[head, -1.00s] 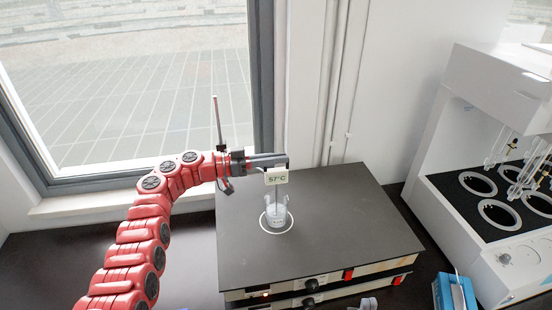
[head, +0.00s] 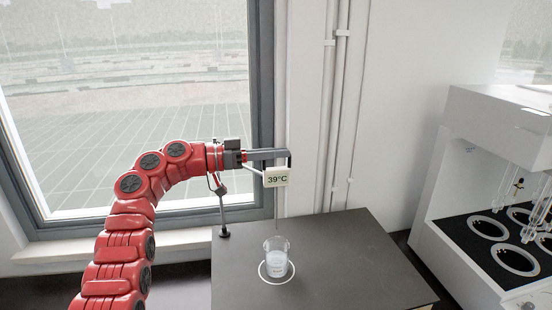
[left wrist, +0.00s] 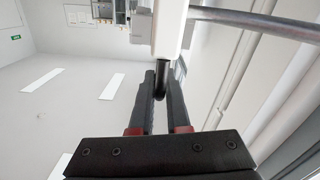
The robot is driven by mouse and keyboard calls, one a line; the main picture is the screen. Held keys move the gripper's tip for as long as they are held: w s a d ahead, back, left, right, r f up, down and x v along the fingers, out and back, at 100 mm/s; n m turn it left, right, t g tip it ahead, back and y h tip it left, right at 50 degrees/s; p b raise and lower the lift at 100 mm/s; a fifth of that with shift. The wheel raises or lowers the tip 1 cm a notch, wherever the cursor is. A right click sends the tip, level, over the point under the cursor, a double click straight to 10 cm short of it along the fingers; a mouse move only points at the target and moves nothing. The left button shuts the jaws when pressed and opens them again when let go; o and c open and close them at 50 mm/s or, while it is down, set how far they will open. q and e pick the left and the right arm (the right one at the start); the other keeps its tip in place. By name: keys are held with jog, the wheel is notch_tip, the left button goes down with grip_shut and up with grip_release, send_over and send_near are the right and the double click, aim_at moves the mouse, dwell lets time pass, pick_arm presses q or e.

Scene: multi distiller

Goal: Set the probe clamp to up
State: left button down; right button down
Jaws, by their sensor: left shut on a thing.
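The probe clamp (head: 275,178) is a small white box reading 39°C, with a thin probe hanging below it over the glass beaker (head: 277,260). I cannot tell whether the probe tip is clear of the beaker rim. The beaker holds a pale liquid and stands in a white ring on the dark hotplate top (head: 335,245). My left gripper (head: 286,158) is at the box's upper edge, shut on the clamp's dark knob (left wrist: 161,77), which shows between the fingers in the left wrist view. The white box also shows there (left wrist: 170,30). My right gripper is out of view.
A thin stand (head: 223,215) rises from the hotplate's back left, partly hidden by my left arm. A window and pipes are close behind. At right is a white multi-position unit (head: 497,130) with ringed wells and glassware. The hotplate's right part is clear.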

pick_arm(q)
jog(key=c, duration=0.9)
grip_release()
jog(key=shift+s+r, duration=0.1)
jog(key=shift+r, duration=0.15)
jog(key=shift+f, duration=0.1)
jog(key=shift+a, duration=0.15)
jog(key=shift+a+f+b, duration=0.1)
jog(key=shift+a+b, duration=0.25)
jog(key=shift+s+a+b, duration=0.6)
jog(key=shift+a+b, duration=0.25)
jog(key=shift+a, duration=1.85)
jog(key=shift+s+a+b, duration=0.55)
jog(key=shift+a+b, duration=0.35)
jog(key=shift+a, duration=1.75)
jog(key=shift+s+a+b, duration=0.6)
jog(key=shift+a+b, duration=0.25)
jog(key=shift+a, duration=1.85)
